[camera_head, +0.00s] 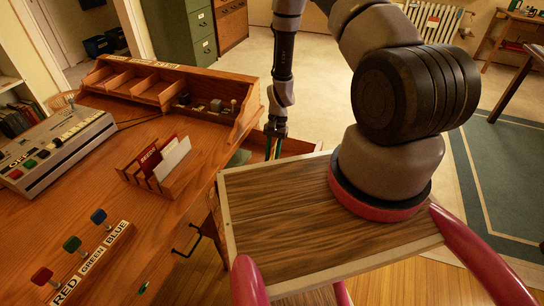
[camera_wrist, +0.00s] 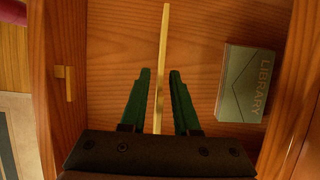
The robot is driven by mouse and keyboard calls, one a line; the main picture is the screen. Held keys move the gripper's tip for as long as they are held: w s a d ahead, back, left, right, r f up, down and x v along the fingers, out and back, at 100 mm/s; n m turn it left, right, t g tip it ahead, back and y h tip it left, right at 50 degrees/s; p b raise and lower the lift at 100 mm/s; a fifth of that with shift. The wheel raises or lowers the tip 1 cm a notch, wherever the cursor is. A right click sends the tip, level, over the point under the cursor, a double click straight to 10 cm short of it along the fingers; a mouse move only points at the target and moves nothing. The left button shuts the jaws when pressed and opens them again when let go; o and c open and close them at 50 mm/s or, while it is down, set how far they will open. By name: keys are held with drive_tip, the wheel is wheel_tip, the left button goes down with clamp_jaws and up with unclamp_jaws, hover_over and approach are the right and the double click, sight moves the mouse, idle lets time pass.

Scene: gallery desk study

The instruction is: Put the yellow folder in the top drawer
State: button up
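The yellow folder (camera_wrist: 164,40) shows edge-on in the wrist view as a thin upright strip inside an open wooden drawer (camera_wrist: 110,45). My gripper (camera_wrist: 160,72) reaches down into the drawer with its two green fingers on either side of the folder. A narrow gap shows between the folder and each finger, so my gripper is open around it. In the head view my gripper (camera_head: 275,148) is at the open drawer (camera_head: 300,146) beyond the desk's right end. The folder is hard to make out there, and whether it touches the drawer floor is unclear.
A grey item marked LIBRARY (camera_wrist: 246,83) lies in the drawer, right of the fingers. The drawer walls are close on both sides. The desk (camera_head: 120,205) holds a letter rack (camera_head: 160,180), a switch console (camera_head: 60,150) and colored levers (camera_head: 85,250).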

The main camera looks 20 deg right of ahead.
drive_tip(key=shift+r, duration=0.1)
drive_tip(key=v, duration=1.2)
drive_tip(key=shift+r, duration=0.2)
wheel_tip(320, 180, up, 29)
drive_tip(key=n+t, duration=0.1)
drive_tip(key=t, duration=0.4)
drive_tip(key=s+d+r+n+t, duration=0.2)
drive_tip(key=s+r+t, duration=0.4)
drive_tip(key=s+r, duration=1.3)
drive_tip(key=shift+d+r+h, duration=0.35)
drive_tip(key=shift+r+h, duration=0.05)
drive_tip(key=shift+r, duration=0.1)
